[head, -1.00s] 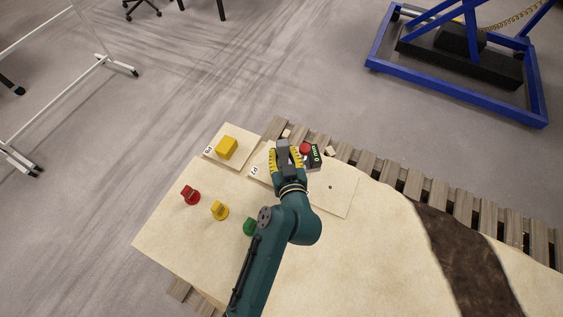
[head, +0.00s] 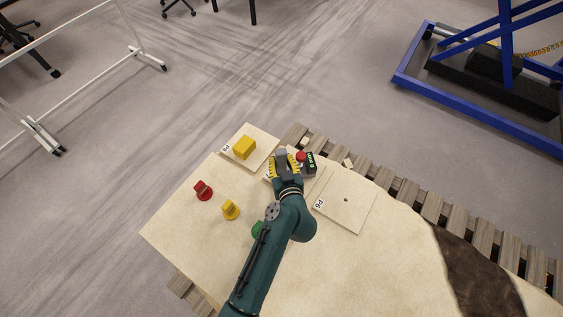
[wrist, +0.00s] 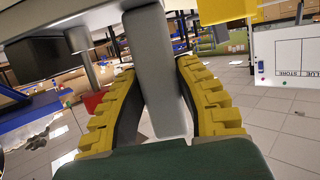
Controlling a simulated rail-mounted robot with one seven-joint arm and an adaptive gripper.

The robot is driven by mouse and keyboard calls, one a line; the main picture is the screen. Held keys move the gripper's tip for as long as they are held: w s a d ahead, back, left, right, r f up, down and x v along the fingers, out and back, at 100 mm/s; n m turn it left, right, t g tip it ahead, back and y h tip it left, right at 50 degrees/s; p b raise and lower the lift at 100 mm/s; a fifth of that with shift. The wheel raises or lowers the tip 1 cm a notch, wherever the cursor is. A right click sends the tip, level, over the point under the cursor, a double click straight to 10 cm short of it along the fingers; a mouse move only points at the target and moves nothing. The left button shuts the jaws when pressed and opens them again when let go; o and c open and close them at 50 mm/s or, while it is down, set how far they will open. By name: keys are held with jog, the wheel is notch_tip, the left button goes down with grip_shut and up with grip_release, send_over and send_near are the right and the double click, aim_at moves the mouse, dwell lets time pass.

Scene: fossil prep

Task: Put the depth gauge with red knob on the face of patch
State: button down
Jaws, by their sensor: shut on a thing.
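My gripper (head: 284,167), with yellow ridged fingers, is shut on a grey upright part of the depth gauge (head: 310,163). The gauge's red knob (head: 301,156) and dark body with a green display stand out to the right of the fingers in the head view. In the wrist view the grey part (wrist: 158,75) runs between both fingers. The gauge is over the middle patch, mostly hidden by my gripper; I cannot tell whether it touches. A patch labelled P6 (head: 352,212) lies to the right, bare except for a small dark spot. A left patch (head: 262,136) carries a yellow block.
The yellow block (head: 244,148) stands close left of my gripper. Red (head: 203,190), yellow (head: 230,210) and green (head: 257,229) knobbed pieces stand on the pale surface (head: 175,232). Wooden slats (head: 395,185) border its far side. A blue frame (head: 470,105) stands on the floor beyond.

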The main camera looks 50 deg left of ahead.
jog(key=shift+w+a+r, duration=0.1)
jog(key=shift+w+r, duration=0.15)
jog(key=shift+r, duration=0.15)
jog(key=shift+f, duration=0.2)
jog(key=c, duration=0.8)
grip_release()
jog(key=shift+s+f, duration=0.1)
jog(key=shift+f, duration=0.1)
jog(key=shift+c, duration=0.2)
jog(key=shift+r, duration=0.15)
jog(key=p+v, duration=0.1)
jog(key=v, duration=1.1)
jog(key=shift+p, duration=0.4)
